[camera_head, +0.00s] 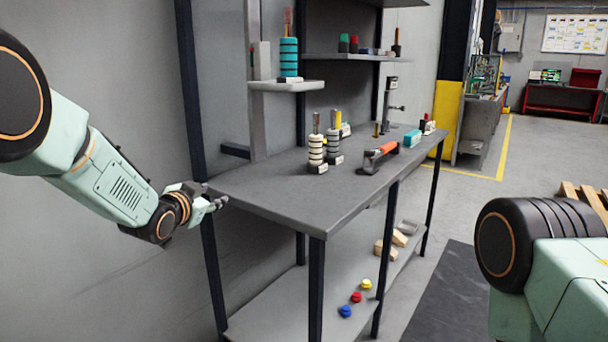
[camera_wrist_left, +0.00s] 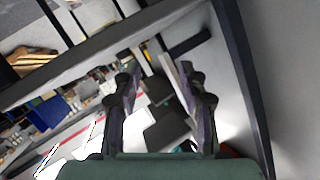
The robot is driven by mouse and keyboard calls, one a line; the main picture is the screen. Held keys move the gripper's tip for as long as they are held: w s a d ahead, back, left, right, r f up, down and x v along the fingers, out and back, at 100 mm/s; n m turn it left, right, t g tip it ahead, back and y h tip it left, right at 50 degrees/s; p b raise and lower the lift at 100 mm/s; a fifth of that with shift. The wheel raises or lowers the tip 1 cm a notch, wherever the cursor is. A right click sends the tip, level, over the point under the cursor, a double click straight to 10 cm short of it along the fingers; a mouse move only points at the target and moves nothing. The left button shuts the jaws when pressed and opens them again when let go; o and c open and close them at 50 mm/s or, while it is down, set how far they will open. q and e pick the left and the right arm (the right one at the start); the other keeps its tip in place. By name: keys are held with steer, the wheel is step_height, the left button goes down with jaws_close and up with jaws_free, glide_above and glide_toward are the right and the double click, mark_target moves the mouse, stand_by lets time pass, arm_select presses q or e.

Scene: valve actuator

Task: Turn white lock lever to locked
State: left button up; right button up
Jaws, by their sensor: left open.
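I cannot make out a white lock lever for certain in either view. The grey workbench (camera_head: 275,203) carries several devices, including two white-and-black ringed stacks (camera_head: 316,152) and an orange-and-black device (camera_head: 379,157). A dark post with a side fitting (camera_head: 388,107) stands behind them. My left gripper (camera_head: 217,203) is at the bench's near left corner, far from these devices. In the left wrist view its two fingers (camera_wrist_left: 167,88) are apart with nothing seen between them. My right gripper is out of view; only part of my right arm shows at the right edge.
A small raised shelf (camera_head: 287,86) holds a teal ringed stack (camera_head: 288,60). A teal block (camera_head: 412,139) lies farther along the bench. Coloured knobs (camera_head: 356,297) and wooden blocks (camera_head: 390,243) lie on the lower shelf. The bench's near end is clear.

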arm_select(q)
steer(key=s+f+n+g+y, duration=0.2)
steer(key=s+f+n+g, duration=0.4)
steer(key=s+f, duration=1.7)
steer(key=s+f+g, duration=0.3)
steer(key=s+f, duration=0.1)
steer(key=s, duration=0.7)
steer(key=s+f+n+g, duration=0.1)
steer(key=s+f+g, duration=0.2)
steer(key=s, duration=0.8)
steer(key=s+f+n+g, duration=0.1)
steer(key=s+f, duration=0.4)
steer(key=s, duration=0.6)
steer(key=shift+a+f+g+y, duration=0.3)
steer(key=shift+a+g, duration=0.15)
steer(key=shift+g, duration=0.45)
